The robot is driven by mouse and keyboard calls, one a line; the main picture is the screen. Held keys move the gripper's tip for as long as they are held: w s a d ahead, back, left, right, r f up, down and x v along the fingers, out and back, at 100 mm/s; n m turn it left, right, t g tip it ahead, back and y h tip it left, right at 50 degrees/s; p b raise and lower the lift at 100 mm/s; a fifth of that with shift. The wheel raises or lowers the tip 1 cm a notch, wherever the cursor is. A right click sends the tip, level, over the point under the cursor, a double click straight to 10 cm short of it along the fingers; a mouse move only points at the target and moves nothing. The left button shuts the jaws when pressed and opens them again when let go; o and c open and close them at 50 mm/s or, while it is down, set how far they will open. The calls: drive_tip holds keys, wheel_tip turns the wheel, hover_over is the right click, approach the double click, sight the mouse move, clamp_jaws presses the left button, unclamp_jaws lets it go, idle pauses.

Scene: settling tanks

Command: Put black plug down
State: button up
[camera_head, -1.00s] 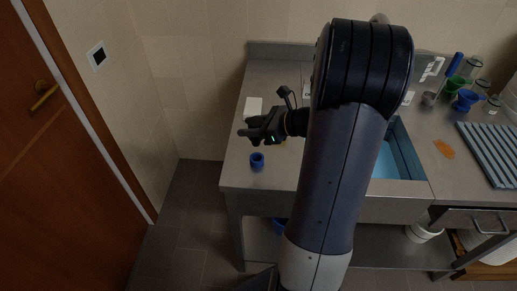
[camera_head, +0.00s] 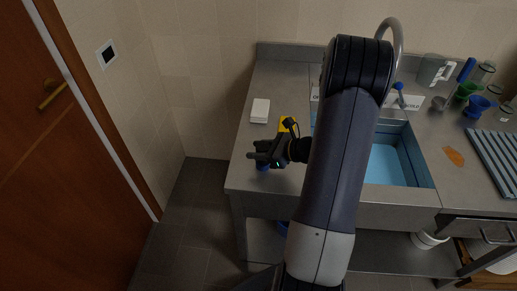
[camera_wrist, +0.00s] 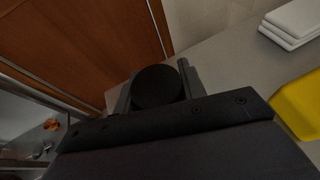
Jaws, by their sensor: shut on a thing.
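The black plug (camera_wrist: 157,86) shows in the wrist view as a round dark disc between the two fingers of my gripper (camera_wrist: 156,90). My gripper is shut on it. In the head view my gripper (camera_head: 254,157) is over the front left part of the steel counter, and the plug cannot be told apart from the dark fingers. A small blue cup (camera_head: 262,168) stands on the counter just below my gripper, mostly hidden by it. I cannot tell whether the plug touches the cup.
A white stack (camera_head: 260,110) and a yellow object (camera_head: 286,124) lie behind my gripper. A blue-lined sink (camera_head: 419,160) is to the right. An orange patch (camera_head: 454,157), a ridged rack (camera_head: 495,155) and several cups stand farther right. The counter's left end is clear.

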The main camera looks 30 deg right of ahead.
drive_tip(key=shift+f+b, duration=0.3)
drive_tip(key=shift+f, duration=0.05)
drive_tip(key=o, duration=1)
drive_tip(key=shift+r, duration=0.15)
drive_tip(key=shift+r+p, duration=0.2)
drive_tip(key=shift+p, duration=0.1)
drive_tip(key=b+v, duration=0.2)
drive_tip(key=v, duration=1)
drive_tip(key=shift+f, duration=0.1)
